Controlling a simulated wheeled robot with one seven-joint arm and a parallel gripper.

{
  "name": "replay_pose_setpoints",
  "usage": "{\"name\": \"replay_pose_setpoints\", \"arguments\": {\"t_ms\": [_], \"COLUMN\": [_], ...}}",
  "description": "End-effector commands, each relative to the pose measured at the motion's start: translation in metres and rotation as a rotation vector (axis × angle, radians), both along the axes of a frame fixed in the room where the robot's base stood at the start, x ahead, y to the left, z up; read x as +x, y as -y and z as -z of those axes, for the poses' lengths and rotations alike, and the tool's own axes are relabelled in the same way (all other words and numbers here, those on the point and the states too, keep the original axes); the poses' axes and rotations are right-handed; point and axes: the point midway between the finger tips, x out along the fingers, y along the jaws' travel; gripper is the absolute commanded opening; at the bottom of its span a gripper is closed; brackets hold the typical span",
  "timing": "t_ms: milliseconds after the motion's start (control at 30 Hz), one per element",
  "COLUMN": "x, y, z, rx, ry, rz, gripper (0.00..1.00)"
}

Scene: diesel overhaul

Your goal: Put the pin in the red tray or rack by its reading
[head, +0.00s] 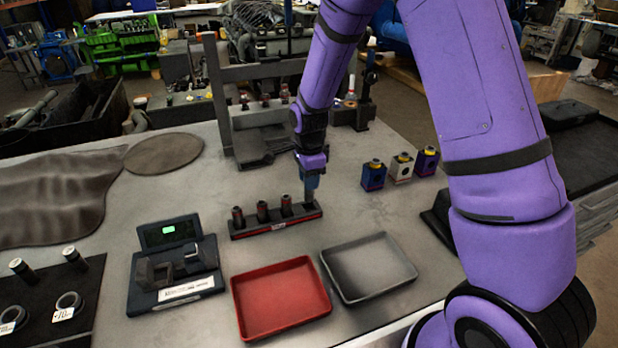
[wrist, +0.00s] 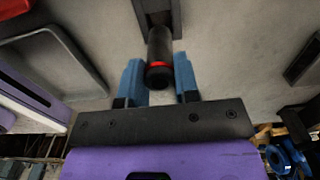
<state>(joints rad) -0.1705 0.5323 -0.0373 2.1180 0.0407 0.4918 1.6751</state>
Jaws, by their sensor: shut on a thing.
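My gripper (head: 309,182) is over the right end of the black rack (head: 250,234), shut on a dark pin (head: 309,197). In the wrist view the pin (wrist: 160,50) stands between the blue fingers and shows a red ring near its near end. Its far end meets the rack's end; I cannot tell whether it is seated there. Several more dark pins (head: 262,211) stand upright in the rack to the left. The red tray (head: 322,302) lies empty in front of the rack. The gauge (head: 172,262) at left has a small green-lit display; its reading is too small to read.
An empty grey tray (head: 368,267) lies right of the red tray. Three small boxes with yellow tops (head: 400,168) stand behind at right. A dark mat (head: 90,300) with rings and cylinders lies at front left. A grey post frame (head: 217,95) stands behind the rack.

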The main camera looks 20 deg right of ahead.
Motion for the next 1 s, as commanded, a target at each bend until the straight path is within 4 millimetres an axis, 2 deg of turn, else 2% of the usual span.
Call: {"name": "replay_pose_setpoints", "arguments": {"t_ms": [433,1000], "x": [0.000,0.000], "y": [0.001,0.000], "z": [0.010,0.015], "rx": [0.000,0.000], "ry": [0.001,0.000], "rz": [0.000,-0.001], "gripper": [0.02,0.02]}}
